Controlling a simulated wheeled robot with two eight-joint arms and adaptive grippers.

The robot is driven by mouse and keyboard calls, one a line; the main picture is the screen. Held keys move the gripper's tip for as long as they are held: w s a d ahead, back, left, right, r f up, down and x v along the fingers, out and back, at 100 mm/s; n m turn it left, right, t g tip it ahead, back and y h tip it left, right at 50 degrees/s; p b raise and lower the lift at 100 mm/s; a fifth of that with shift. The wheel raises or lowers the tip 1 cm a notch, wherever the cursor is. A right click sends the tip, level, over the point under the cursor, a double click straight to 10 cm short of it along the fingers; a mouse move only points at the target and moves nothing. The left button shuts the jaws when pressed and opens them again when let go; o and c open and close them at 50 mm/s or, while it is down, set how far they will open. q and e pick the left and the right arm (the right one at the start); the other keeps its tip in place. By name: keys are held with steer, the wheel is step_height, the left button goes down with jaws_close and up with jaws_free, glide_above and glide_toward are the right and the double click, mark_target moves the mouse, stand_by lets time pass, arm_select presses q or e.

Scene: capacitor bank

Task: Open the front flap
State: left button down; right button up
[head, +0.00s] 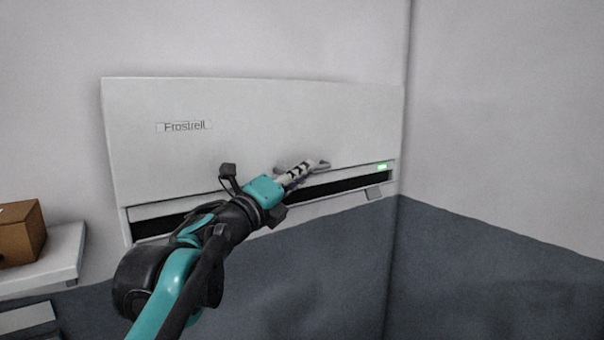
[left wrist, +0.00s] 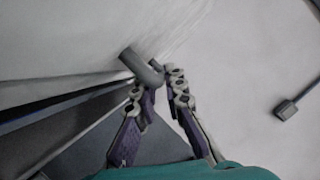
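The white wall unit marked Frostrell (head: 250,115) has a broad front flap (head: 140,160) above a dark slot (head: 345,184). The flap looks down over the front. My left gripper (head: 312,166) is at the flap's lower edge, right of its middle. In the left wrist view its two fingers (left wrist: 157,88) are apart. The gripper partly hides the handle in the head view. My right gripper is not in view.
A cardboard box (head: 20,232) sits on a white shelf (head: 66,252) at the left. A side wall (head: 500,110) stands close on the right.

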arm_select(q)
steer(key=shift+s, duration=0.1)
steer(key=s+d+r+n+y+p, duration=0.1)
steer(key=s+d+r+n+p, duration=0.1)
steer(key=s+d+r+p, duration=0.2)
steer(key=s+d+r+n+p, duration=0.2)
steer(key=s+d+r+p, duration=0.2)
steer(key=s+r+p, duration=0.3)
steer(key=shift+r+n+g+y+p, duration=0.4)
steer(key=shift+r+p, duration=0.25)
steer(key=shift+r, duration=1.5)
steer(key=c, duration=1.6)
jaws_free()
steer(key=shift+s, duration=0.15)
